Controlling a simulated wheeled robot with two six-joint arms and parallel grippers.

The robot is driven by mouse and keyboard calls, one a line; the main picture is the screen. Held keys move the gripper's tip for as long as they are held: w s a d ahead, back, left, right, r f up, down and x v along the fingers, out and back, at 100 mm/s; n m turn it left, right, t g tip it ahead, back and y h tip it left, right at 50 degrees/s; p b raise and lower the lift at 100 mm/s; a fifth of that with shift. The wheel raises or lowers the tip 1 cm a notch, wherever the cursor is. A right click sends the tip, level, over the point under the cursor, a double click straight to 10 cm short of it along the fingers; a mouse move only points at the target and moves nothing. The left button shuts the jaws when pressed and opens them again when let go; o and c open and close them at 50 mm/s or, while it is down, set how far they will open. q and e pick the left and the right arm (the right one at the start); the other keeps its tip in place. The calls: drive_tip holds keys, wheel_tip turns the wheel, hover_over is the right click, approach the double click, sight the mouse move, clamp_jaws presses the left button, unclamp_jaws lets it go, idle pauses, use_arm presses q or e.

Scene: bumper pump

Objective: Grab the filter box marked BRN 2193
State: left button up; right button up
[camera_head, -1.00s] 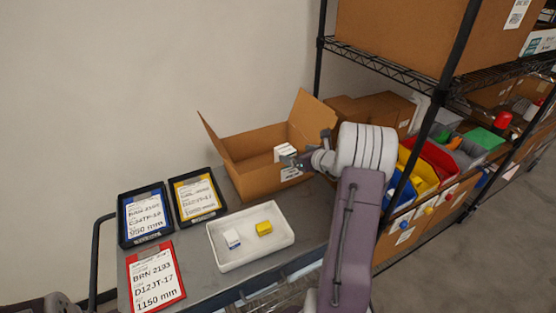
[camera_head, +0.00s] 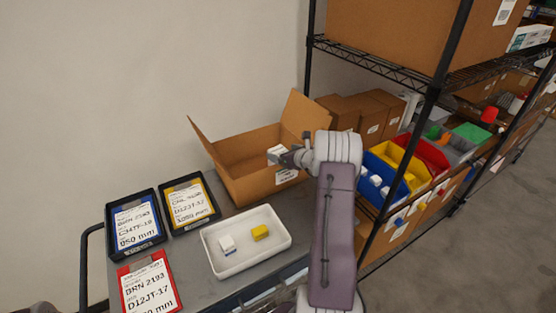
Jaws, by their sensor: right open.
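A small white box (camera_head: 277,153) shows inside the open cardboard box (camera_head: 282,178), by its right side; its marking is too small to read. My right gripper (camera_head: 279,157) is open at this white box; I cannot tell whether the fingers touch it. A red-framed card (camera_head: 148,286) reading BRN 2193, D12JT-17 lies at the front left of the cart. A white tray (camera_head: 276,257) holds a white box (camera_head: 227,244) and a yellow box (camera_head: 260,232), whose labels I cannot read. My left gripper is out of view.
A blue-framed card (camera_head: 136,224) and a yellow-framed card (camera_head: 190,202) lie left of the cardboard box. A wire shelf rack with a dark post (camera_head: 414,130) stands at right, holding cartons and coloured bins (camera_head: 404,165).

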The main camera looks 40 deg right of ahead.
drive_tip(key=shift+w+f, duration=0.9)
drive_tip(key=shift+w, duration=0.05)
clamp_jaws()
